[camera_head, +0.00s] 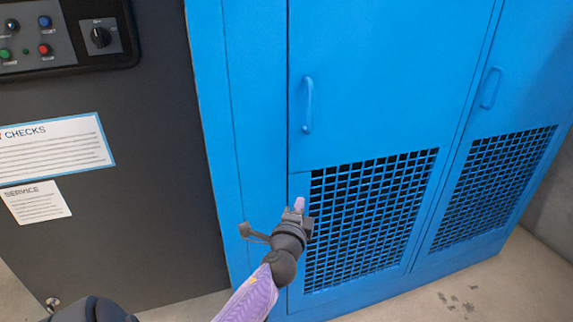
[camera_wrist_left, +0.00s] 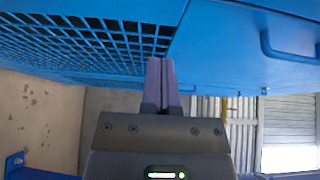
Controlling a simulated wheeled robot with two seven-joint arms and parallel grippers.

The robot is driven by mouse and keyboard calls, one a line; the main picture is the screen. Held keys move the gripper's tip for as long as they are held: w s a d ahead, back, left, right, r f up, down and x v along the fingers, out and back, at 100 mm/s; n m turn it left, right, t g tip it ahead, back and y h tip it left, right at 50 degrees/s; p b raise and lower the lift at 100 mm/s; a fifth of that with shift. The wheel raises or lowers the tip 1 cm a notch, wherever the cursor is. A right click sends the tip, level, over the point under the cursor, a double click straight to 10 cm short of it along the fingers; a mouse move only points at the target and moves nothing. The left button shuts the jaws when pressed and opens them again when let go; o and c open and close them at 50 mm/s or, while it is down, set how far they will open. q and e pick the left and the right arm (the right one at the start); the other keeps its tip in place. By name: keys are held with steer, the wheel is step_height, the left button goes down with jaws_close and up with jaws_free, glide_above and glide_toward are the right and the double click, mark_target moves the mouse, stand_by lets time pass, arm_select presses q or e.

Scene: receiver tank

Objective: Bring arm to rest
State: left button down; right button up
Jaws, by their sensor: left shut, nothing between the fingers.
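My left gripper (camera_head: 299,205) is in front of the blue cabinet (camera_head: 250,120), near the left edge of its lower grille (camera_head: 375,215). The forearm with a purple sleeve comes up from the bottom of the head view. In the left wrist view the two purple-grey fingers (camera_wrist_left: 161,85) lie together, shut and empty. They point toward the blue cabinet front, beside the grille. I cannot tell the exact gap between fingertips and cabinet. My right gripper is not in view.
The cabinet doors have a left handle (camera_head: 307,105) and a right handle (camera_head: 490,88). A dark panel with control buttons (camera_head: 42,35) and two paper notices (camera_head: 55,150) stands at left. Bare floor (camera_head: 500,290) shows at lower right.

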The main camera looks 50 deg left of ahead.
arm_select(q)
steer(key=s+a+v, duration=0.1)
steer(key=v, duration=0.5)
steer(key=s+d+f+n+g+h+p, duration=0.25)
steer(key=s+d+f+p, duration=0.2)
steer(key=f, duration=0.55)
steer(key=s+d+f+n+g+h+p, duration=0.1)
steer(key=s+d+f+g+h+p, duration=0.35)
steer(key=f, duration=0.45)
steer(key=s+d+f+n+g+h+p, duration=0.1)
steer(key=s+d+f+g, duration=0.1)
steer(key=s, duration=0.8)
steer(key=s+d+f+n+g, duration=0.2)
steer(key=s+g, duration=0.1)
steer(key=s, duration=0.8)
steer(key=s+d+f+n+g+h+p, duration=0.1)
steer(key=s+d+f+g, duration=0.2)
steer(key=s, duration=0.7)
steer(key=shift+s+n+h+p, duration=0.3)
steer(key=shift+s+n+p, duration=0.05)
steer(key=shift+s, duration=0.05)
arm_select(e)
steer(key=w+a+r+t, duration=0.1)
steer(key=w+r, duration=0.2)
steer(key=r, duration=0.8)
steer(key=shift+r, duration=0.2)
